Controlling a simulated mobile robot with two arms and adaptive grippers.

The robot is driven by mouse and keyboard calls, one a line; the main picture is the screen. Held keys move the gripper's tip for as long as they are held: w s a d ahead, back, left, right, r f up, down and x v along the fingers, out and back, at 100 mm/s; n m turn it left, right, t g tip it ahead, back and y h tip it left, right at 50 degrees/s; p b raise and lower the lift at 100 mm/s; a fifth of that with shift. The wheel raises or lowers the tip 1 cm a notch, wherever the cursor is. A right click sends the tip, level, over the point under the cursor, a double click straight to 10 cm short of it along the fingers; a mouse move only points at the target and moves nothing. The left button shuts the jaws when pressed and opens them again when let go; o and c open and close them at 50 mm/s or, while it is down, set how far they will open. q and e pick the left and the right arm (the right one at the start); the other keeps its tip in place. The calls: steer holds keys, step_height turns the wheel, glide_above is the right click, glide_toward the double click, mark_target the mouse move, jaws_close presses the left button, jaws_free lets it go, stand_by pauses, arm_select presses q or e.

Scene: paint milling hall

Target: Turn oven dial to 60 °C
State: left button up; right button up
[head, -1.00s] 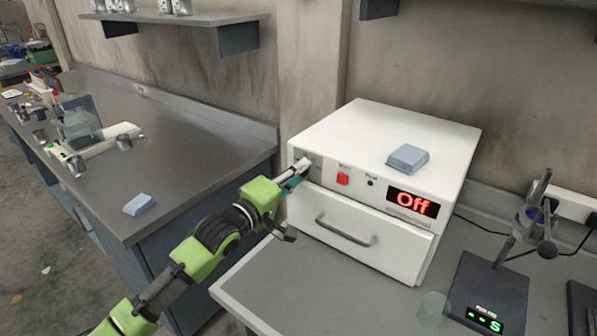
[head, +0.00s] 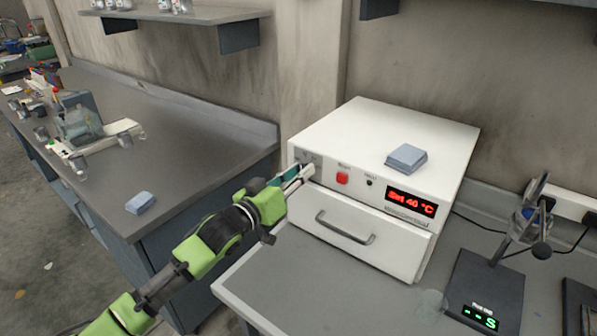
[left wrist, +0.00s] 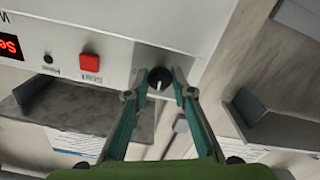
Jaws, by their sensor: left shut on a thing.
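The white oven (head: 385,165) stands on the grey bench, its drawer with a grey handle shut. Its red display (head: 411,203) reads "Set 40 °C". The black dial (left wrist: 159,79) with a pale pointer mark is on the panel's left end. My left gripper (left wrist: 161,83) is shut on the dial, one finger on each side of it. In the head view my left gripper (head: 307,172) reaches the panel from the left and hides the dial. My right gripper is in neither view.
A red button (head: 342,178) sits beside the dial. A blue-grey block (head: 406,158) lies on the oven top. A stand with a green-lit plate (head: 487,290) is at right. The left bench (head: 180,135) holds glassware and another blue-grey block.

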arm_select(q)
steer(key=shift+m+p, duration=0.9)
steer(key=shift+m, duration=6.9)
steer(key=o, duration=0.8)
steer(key=shift+o, duration=0.2)
steer(key=v, duration=1.2)
